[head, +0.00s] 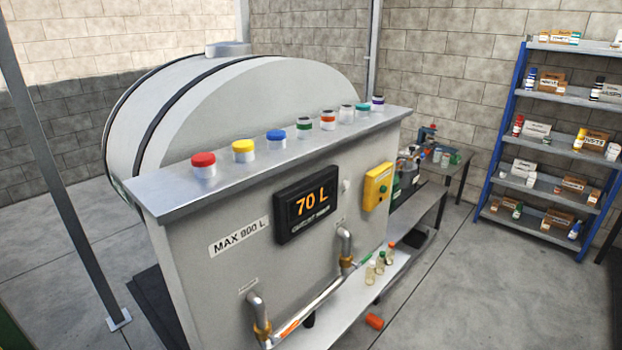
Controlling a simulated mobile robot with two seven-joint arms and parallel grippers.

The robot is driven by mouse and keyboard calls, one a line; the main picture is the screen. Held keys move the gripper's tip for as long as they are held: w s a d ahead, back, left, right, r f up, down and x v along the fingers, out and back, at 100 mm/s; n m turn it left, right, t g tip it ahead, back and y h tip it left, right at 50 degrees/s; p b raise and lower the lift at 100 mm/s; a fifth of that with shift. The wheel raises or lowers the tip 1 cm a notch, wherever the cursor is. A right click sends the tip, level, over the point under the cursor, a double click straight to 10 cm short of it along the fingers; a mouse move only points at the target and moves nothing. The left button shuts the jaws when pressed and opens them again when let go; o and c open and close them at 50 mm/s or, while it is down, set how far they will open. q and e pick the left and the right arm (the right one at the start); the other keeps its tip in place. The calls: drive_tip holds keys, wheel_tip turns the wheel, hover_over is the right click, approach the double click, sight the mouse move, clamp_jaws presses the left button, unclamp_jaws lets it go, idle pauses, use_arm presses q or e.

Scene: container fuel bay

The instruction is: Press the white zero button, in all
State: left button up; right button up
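A small white round button (346,186) sits on the grey front panel (240,284), just right of the black display (307,204); I take it for the zero button, though no label on it can be read. The display shows "70 L" in orange digits, with smaller text below that is hard to read. A yellow box (377,187) with a small green spot is mounted right of the white button. Neither of my grippers is in view, and nothing covers the button.
Several coloured-lid jars stand on the panel's top ledge (165,197), before a large tank (290,95). Bent pipes (318,303) stick out below the display. Small bottles (379,262) stand on a low shelf. A blue-framed rack (492,140) is at right; a post (58,170) at left.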

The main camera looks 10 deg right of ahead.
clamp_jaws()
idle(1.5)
